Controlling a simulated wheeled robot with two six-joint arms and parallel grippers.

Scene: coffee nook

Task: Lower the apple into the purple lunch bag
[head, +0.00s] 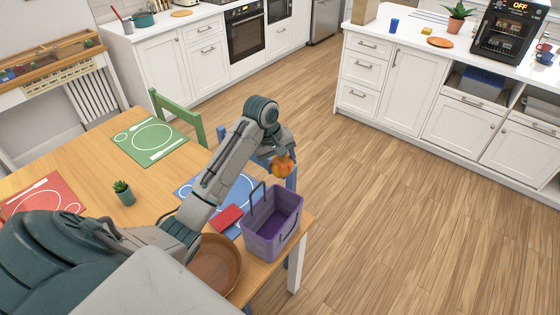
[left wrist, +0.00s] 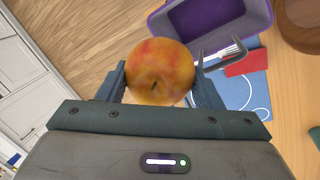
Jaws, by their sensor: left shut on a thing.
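The apple (head: 283,166) is orange-red and hangs in my left gripper (head: 281,155), above and slightly beyond the far side of the lunch bag in the head view. In the left wrist view the apple (left wrist: 160,72) sits between the two fingers of the left gripper (left wrist: 162,85), which are shut on it. The purple lunch bag (head: 271,240) stands open at the table's right corner, its dark handle raised. In the left wrist view the bag (left wrist: 215,22) lies past the apple, up and to the right, apart from it. My right gripper is not in view.
The wooden table (head: 90,180) holds a red napkin (head: 228,218) beside the bag, a brown bowl (head: 217,262), a small cactus (head: 123,192) and placemats. A blue chair (head: 290,178) and a green chair (head: 178,117) stand at its edge. Open floor lies to the right.

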